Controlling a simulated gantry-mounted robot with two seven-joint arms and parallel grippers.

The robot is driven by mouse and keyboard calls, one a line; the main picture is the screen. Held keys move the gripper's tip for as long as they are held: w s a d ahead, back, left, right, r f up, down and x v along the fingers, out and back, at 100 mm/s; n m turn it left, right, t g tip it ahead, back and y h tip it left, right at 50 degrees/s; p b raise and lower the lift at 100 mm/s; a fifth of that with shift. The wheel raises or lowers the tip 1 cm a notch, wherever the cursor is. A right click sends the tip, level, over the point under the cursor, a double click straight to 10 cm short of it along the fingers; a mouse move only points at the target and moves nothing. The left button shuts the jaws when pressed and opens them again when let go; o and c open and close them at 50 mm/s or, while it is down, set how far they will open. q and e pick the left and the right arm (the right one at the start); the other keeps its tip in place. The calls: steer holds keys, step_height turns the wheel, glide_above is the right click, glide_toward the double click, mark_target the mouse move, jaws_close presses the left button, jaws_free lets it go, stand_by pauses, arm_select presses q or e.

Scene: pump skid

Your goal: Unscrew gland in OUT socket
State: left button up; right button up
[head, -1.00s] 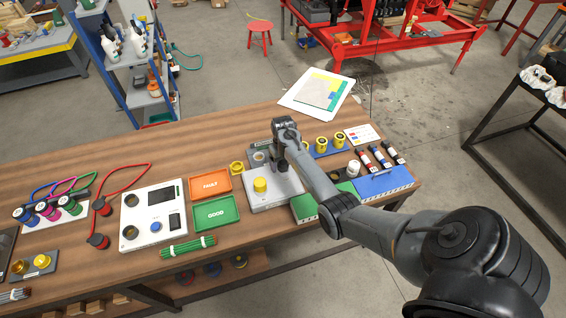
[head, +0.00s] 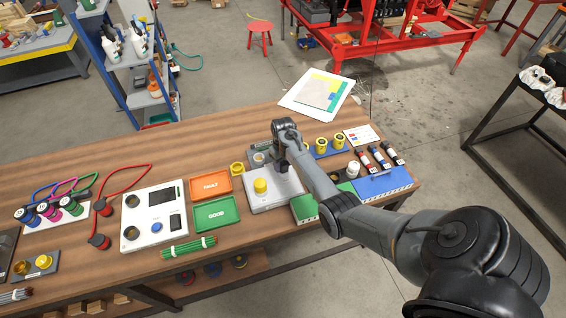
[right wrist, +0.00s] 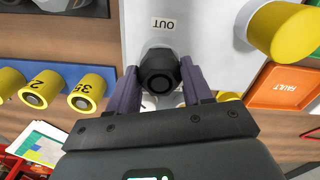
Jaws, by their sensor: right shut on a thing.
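The black gland (right wrist: 160,72) sits at the socket labelled OUT (right wrist: 163,24) on a light grey block, seen in the right wrist view. My right gripper (right wrist: 160,84) is shut on the gland, with one finger on each side of it. In the head view my right gripper (head: 282,165) points down at the grey block (head: 270,200) on the bench, and the gland is hidden there behind my arm. My left gripper is not in view.
A yellow knob (head: 260,186) stands on the grey block beside my gripper. Orange FAULT (head: 210,184) and green GOOD (head: 216,214) trays lie to the left. Yellow numbered fittings (right wrist: 84,95) stand close by.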

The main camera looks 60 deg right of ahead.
steer(key=n+p, duration=0.1)
steer(key=n, duration=0.2)
steer(key=shift+p, duration=0.4)
steer(key=shift+r+n+p, duration=0.1)
steer(key=shift+n+p, duration=0.45)
steer(key=shift+n, duration=0.65)
steer(key=n, duration=0.2)
steer(key=shift+n+p, duration=0.3)
steer(key=shift+p, duration=0.05)
steer(key=o, duration=1.1)
